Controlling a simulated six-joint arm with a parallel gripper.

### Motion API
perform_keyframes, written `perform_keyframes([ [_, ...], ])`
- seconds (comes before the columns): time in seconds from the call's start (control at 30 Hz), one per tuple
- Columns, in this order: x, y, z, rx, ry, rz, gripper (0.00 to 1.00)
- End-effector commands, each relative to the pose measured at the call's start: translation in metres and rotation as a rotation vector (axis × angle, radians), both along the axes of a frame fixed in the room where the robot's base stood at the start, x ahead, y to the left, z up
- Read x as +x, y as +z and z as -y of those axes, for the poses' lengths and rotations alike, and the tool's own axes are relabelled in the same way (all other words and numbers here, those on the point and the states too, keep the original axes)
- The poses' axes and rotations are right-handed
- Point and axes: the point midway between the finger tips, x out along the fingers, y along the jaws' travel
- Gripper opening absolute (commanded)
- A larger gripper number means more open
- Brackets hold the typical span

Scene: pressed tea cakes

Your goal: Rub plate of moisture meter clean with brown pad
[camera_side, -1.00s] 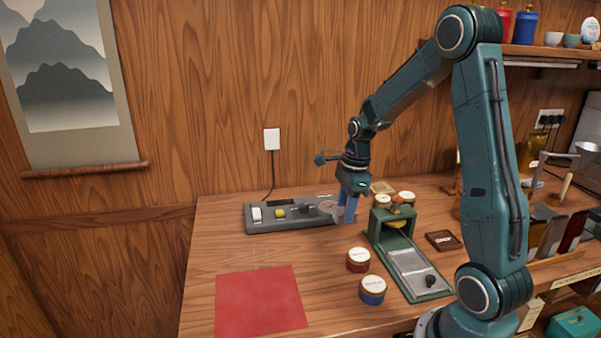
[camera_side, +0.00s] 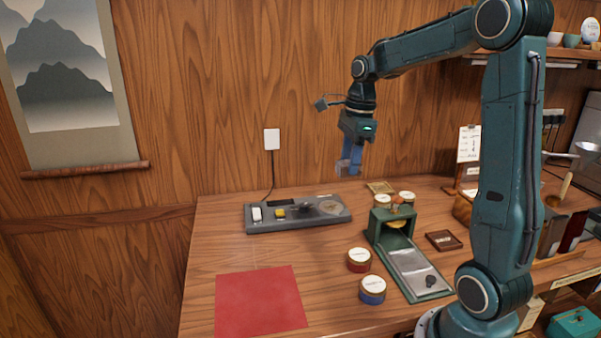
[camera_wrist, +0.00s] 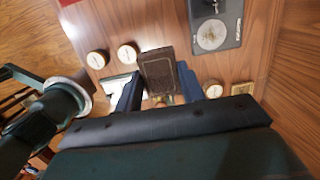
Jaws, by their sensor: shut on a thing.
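The moisture meter is a long grey unit (camera_side: 290,222) on the table near the wall, with its round pale plate (camera_side: 331,208) at its right end. In the wrist view the plate (camera_wrist: 212,35) looks pale grey with mottled marks; I cannot tell whether these are dirt. My gripper (camera_side: 348,168) hangs above and slightly right of the plate, clear of it. In the wrist view my gripper (camera_wrist: 158,90) is shut on the brown pad (camera_wrist: 158,70), which sits between its blue fingers. The pad is hard to make out in the side view.
A red-banded tin (camera_side: 358,260), a blue-banded tin (camera_side: 372,290) and a dark tray (camera_side: 443,240) are nearby. A red cloth (camera_side: 260,302) lies front left.

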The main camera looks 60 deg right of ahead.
Motion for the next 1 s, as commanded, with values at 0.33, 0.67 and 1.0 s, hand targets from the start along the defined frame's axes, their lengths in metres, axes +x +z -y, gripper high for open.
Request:
perform_keyframes([
  [0.33,0.000,0.000,0.000,0.000,0.000,0.000,0.17],
  [0.67,0.002,-0.003,0.002,0.001,0.000,-0.001,0.21],
  [1.0,0.026,-0.030,0.027,0.004,-0.001,-0.002,0.21],
])
